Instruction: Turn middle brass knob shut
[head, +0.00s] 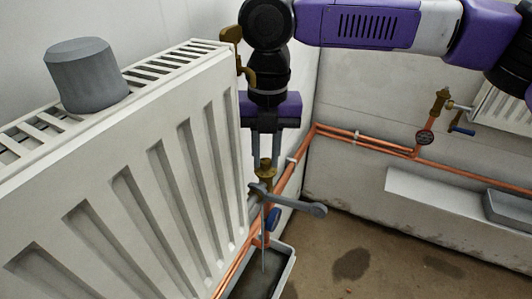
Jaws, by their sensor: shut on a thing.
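The brass knob (266,167) sits upright on the pipework at the right end of the white radiator (150,170), below another brass fitting. My gripper (267,161) points straight down from above, with its two fingers on either side of this knob's top. It is shut on the knob. The top of the knob between the fingers is partly hidden. A thin pale line, which looks like water, runs down from there toward a grey tray (288,272).
Another brass fitting (231,36) is at the radiator's upper right corner, close to my arm. A grey cup-like object (85,75) stands on the radiator. Copper pipes (370,143) run along the wall to another brass valve (440,101). The floor has dark stains.

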